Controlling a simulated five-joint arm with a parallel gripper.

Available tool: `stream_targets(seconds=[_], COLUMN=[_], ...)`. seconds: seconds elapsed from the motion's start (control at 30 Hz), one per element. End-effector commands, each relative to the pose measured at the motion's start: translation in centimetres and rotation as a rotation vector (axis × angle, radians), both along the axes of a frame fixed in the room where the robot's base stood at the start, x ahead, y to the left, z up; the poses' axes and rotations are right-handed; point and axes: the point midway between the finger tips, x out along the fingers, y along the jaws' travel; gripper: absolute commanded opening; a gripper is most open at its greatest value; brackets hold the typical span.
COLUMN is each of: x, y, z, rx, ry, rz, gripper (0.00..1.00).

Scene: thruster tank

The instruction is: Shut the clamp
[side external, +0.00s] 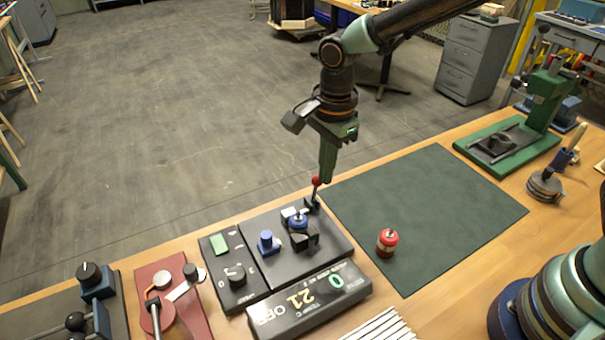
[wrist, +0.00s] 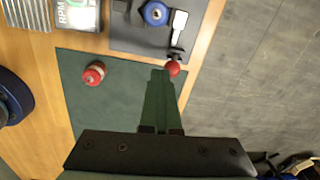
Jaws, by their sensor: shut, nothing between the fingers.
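The clamp (side external: 312,202) is at the far right corner of a dark plate. Its lever stands roughly upright, with a red ball knob (side external: 316,181) on top. In the wrist view the knob (wrist: 173,68) is just right of my fingertips, and a pale clamp part (wrist: 178,24) shows beyond it. My gripper (side external: 326,180) is shut and empty, pointing down beside the knob; whether it touches cannot be told. A blue-topped part (side external: 298,220) sits in a dark holder beside the clamp; it also shows in the wrist view (wrist: 155,13).
A red-capped part (side external: 387,241) stands on the green mat (side external: 440,205). A blue knob (side external: 268,243), a dial panel (side external: 232,272) and a display box (side external: 310,300) are left and in front of the clamp. A green press (side external: 530,120) stands at far right. Most of the mat is clear.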

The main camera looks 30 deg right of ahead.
Motion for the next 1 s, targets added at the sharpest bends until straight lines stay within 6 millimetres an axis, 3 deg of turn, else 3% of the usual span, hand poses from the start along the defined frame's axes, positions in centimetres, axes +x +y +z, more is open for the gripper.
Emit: stream_targets(seconds=[0.6, 0.77, 1.0], x=[6.5, 7.5, 7.3], y=[-0.1, 0.0, 0.0], z=[0.0, -0.3, -0.2], rx=[-0.004, -0.005, -0.005], ry=[0.003, 0.003, 0.004], rz=[-0.001, 0.001, 0.001], gripper=[0.0, 0.0, 0.0])
